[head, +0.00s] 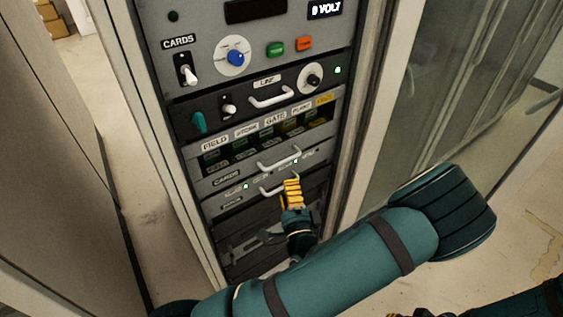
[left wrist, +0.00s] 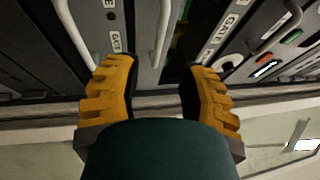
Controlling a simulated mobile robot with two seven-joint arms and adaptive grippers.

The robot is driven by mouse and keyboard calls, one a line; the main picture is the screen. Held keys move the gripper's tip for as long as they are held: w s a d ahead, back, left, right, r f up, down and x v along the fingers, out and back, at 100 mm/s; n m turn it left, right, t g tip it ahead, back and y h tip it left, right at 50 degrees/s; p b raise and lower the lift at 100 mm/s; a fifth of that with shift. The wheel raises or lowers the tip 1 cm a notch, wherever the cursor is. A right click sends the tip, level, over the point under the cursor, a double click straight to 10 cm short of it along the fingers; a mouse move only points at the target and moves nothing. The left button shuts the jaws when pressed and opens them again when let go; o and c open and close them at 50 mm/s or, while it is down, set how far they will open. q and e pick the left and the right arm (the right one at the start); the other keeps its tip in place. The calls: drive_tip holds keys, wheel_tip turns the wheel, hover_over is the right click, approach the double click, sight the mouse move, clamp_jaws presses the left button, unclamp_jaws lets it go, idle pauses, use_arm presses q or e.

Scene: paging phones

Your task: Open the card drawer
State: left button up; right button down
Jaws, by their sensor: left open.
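The card drawer (head: 225,181) is a grey front marked CARDS, low in the rack, with a pale bar handle (head: 280,161). Above it is a dark bay with several coloured cards under labels such as FIELD and GATE. My left gripper (head: 291,182), with yellow fingers, is open in front of the lower fronts. In the left wrist view, the bar handle beside the card bay (left wrist: 163,35) shows between the open fingertips (left wrist: 160,72); I cannot tell whether they touch it. Yellow parts of my right gripper (head: 408,315) barely show at the bottom edge.
A second bar handle (head: 272,189) is on the front just below; it lies left of the fingers in the left wrist view (left wrist: 74,30). Above are a LINE panel (head: 240,108) with handle and knobs, and a panel with a blue knob (head: 236,58). Cabinet walls flank the rack.

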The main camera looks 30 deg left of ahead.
sight(282, 161)
use_arm(q)
drive_tip(key=x, duration=0.9)
clamp_jaws()
